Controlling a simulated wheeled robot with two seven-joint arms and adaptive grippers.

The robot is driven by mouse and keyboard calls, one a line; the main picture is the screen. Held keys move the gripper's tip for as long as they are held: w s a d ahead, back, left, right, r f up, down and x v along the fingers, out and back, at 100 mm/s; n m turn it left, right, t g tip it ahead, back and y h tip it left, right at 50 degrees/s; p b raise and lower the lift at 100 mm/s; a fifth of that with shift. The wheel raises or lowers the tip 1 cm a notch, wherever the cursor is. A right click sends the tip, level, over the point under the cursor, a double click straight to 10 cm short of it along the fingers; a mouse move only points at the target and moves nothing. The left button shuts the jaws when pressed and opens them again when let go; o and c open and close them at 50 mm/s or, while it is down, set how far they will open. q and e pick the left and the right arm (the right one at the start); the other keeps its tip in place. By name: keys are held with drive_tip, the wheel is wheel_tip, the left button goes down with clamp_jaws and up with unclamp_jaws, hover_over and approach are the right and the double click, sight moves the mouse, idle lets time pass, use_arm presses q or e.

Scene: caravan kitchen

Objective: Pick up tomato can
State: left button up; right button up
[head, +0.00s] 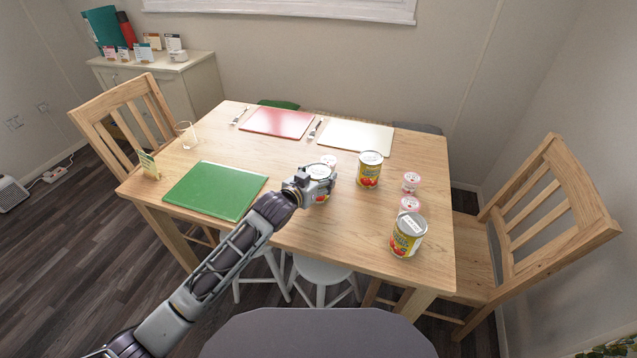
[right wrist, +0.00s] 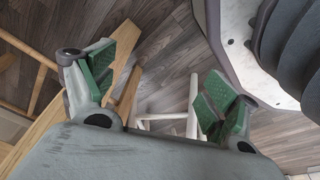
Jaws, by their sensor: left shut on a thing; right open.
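My left gripper (head: 308,182) reaches over the wooden table (head: 290,225) and is shut on a tomato can (head: 322,172), partly hidden by the gripper. The can is upright; I cannot tell whether it touches the table. A second can (head: 369,170) with a yellow label stands just right of it. A third can (head: 407,236) stands near the right front of the table. My right gripper (right wrist: 155,95) is open and empty in the right wrist view, with floor and chair legs behind it.
Small tubs (head: 411,181) stand at the right side, one (head: 409,204) close to the front can. A green mat (head: 215,190), a red mat (head: 278,123) and a cream mat (head: 355,136) lie on the table. A glass (head: 186,134) stands at the left. Chairs (head: 540,215) flank the table.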

use_arm(q)
drive_tip(key=shift+r, duration=0.15)
drive_tip(key=shift+r, duration=0.4)
drive_tip(key=shift+r+p, duration=1)
drive_tip(key=shift+r, duration=3.55)
use_arm(e)
drive_tip(key=shift+s+d+f, duration=0.4)
drive_tip(key=shift+f, duration=0.3)
drive_tip(key=shift+s+d+f, duration=0.4)
drive_tip(key=shift+s+f, duration=0.05)
drive_tip(key=shift+f, duration=0.25)
drive_tip(key=shift+s+d+f, duration=0.4)
drive_tip(key=shift+f, duration=0.3)
drive_tip(key=shift+w+r, duration=0.1)
drive_tip(key=shift+r, duration=0.05)
